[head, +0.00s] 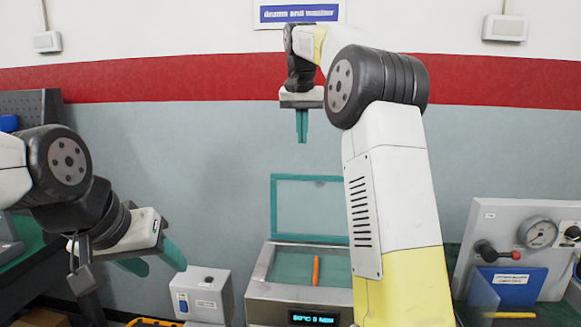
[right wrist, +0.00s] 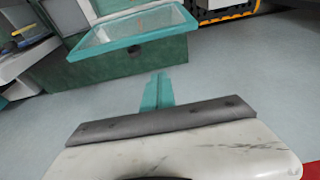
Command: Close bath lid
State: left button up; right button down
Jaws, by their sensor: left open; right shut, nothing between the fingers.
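The bath (head: 262,283) is a grey metal box with a lit display on its front, low in the middle of the head view. Its lid (head: 274,215), a teal frame around a clear pane, stands raised at the back edge. My right gripper (head: 302,126) is shut and empty, pointing down above the lid, apart from it. In the right wrist view its teal fingers (right wrist: 157,91) are together, below a teal-framed pane (right wrist: 135,42) that looks like the lid. My right arm hides the right part of the lid and bath. My left gripper (head: 153,262) is open and empty, left of the bath.
An orange stick (head: 316,270) stands in the bath opening. A small grey box (head: 205,294) sits left of the bath, near my left gripper. A panel with a gauge (head: 538,232) and a blue box (head: 515,285) are at the right. The air above the bath is clear.

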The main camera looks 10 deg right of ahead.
notch_tip(320, 180, down, 9)
jog(key=s, duration=0.1)
jog(key=shift+s+a, duration=0.25)
dwell(0.3)
jog(key=shift+s+f, duration=0.1)
